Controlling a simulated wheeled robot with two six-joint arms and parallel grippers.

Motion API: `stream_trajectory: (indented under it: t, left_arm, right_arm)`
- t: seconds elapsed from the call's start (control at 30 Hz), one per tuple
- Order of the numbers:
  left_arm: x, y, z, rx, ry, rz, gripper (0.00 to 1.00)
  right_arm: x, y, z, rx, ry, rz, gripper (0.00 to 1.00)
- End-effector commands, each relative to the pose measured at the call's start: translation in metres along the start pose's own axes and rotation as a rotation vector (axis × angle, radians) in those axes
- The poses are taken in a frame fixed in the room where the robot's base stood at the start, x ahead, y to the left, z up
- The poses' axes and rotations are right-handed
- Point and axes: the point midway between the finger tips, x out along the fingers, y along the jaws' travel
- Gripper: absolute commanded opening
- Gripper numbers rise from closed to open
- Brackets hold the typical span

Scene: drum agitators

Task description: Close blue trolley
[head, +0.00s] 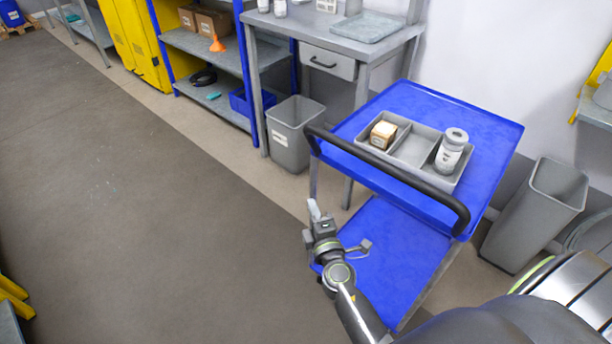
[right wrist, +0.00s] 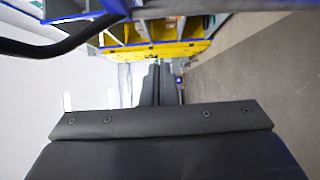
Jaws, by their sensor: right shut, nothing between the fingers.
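The blue trolley (head: 480,125) stands at the right in the head view, with a blue top shelf, a blue lower shelf (head: 385,255) and a black bar handle (head: 390,175) along its near left side. My right gripper (head: 314,210) is shut and empty, left of the trolley and lower in the picture than the handle's left end. I see no contact with the handle. In the right wrist view the shut fingers (right wrist: 156,85) point away from the camera, and the handle (right wrist: 85,35) crosses the upper left corner, apart from them. My left gripper is not in view.
A grey divided tray (head: 413,146) on the trolley holds a small box (head: 383,134) and a white jar (head: 451,150). Grey bins stand behind the trolley (head: 291,133) and at its right (head: 537,213). A workbench (head: 340,38) is behind.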

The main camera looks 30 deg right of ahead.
Motion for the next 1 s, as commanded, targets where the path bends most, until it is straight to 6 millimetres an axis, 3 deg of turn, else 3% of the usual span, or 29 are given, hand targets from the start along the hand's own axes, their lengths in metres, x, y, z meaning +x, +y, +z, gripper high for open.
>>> stream_trajectory:
  t: [0.43, 0.5, 0.7, 1.0]
  left_arm:
    - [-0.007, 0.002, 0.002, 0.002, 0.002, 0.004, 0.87]
    - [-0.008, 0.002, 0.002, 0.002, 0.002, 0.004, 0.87]
    - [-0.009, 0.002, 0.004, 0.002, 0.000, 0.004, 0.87]
    - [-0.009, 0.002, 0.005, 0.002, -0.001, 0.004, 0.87]
  right_arm:
    - [0.084, 0.001, 0.000, -0.001, 0.000, 0.001, 0.00]
    - [0.091, 0.001, 0.011, -0.005, -0.001, 0.000, 0.00]
    - [0.106, 0.000, 0.025, 0.000, -0.001, 0.000, 0.00]
    - [0.109, -0.001, 0.029, 0.002, -0.001, -0.001, 0.00]
